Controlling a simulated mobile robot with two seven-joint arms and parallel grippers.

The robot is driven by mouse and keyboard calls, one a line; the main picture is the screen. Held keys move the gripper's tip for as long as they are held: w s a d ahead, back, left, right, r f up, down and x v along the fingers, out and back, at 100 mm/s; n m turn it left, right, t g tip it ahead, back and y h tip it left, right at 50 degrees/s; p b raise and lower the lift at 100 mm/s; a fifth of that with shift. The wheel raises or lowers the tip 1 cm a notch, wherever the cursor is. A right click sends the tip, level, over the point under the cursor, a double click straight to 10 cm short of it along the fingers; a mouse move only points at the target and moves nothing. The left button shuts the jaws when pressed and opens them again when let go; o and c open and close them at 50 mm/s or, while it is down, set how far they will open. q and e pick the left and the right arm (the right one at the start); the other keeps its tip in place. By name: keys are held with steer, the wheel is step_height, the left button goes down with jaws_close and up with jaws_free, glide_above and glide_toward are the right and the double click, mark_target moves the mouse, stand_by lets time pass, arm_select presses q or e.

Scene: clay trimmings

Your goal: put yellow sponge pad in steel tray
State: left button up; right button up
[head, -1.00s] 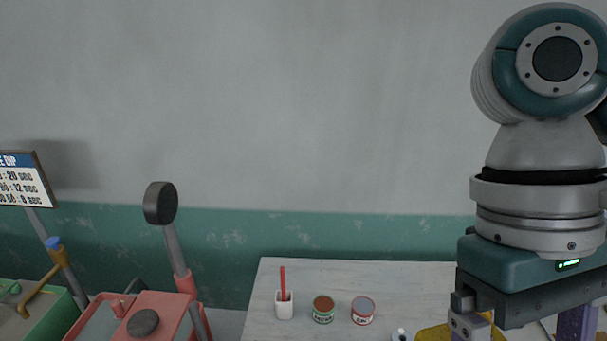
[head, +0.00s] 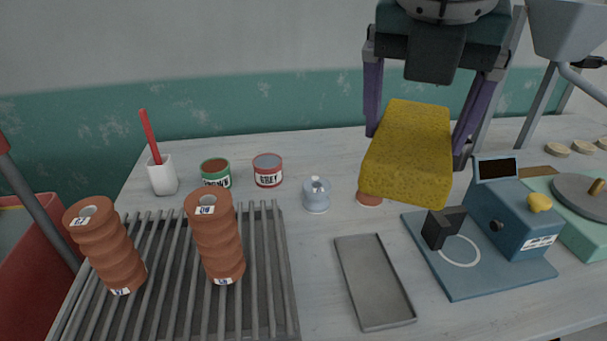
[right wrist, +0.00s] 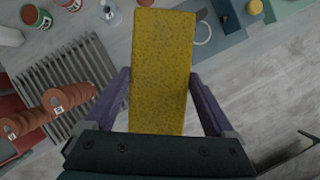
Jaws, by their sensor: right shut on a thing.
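The yellow sponge pad (head: 412,150) is held in the air between the purple fingers of my right gripper (head: 420,135). In the right wrist view the pad (right wrist: 162,72) fills the space between the fingers (right wrist: 162,100). The grey steel tray (head: 374,282) lies flat and empty on the table. The pad is above and behind the tray in the head view. In the right wrist view the tray does not show and may be hidden behind the pad. My left gripper is not in view.
A slatted rack (head: 180,290) with ribbed clay pieces (head: 213,236) stands left of the tray. A blue device (head: 512,218) on a blue base is to its right. Paint cans (head: 268,170), a small grey jar (head: 317,196) and a white cup (head: 161,175) stand behind.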

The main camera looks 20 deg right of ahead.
steer(key=f+n+b, duration=0.2)
steer(key=f+b, duration=0.1)
steer(key=f, duration=0.3)
steer(key=w+d+f+n+y+b, duration=0.1)
steer(key=f+n+b, duration=0.1)
steer(key=f, duration=0.5)
steer(key=w+f+n+t+y+b, duration=0.1)
steer(key=f+n+b, duration=0.1)
steer(key=f, duration=0.5)
steer(key=shift+w+d+f+b, duration=0.25)
steer(key=shift+d+b, duration=0.15)
steer(key=shift+b, duration=0.4)
step_height(320, 180, down, 5)
steer(key=shift+f+b, duration=0.15)
steer(key=shift+b, duration=0.35)
steer(key=o, duration=1.2)
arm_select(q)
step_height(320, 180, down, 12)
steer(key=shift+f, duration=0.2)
arm_select(e)
steer(key=shift+o, duration=0.2)
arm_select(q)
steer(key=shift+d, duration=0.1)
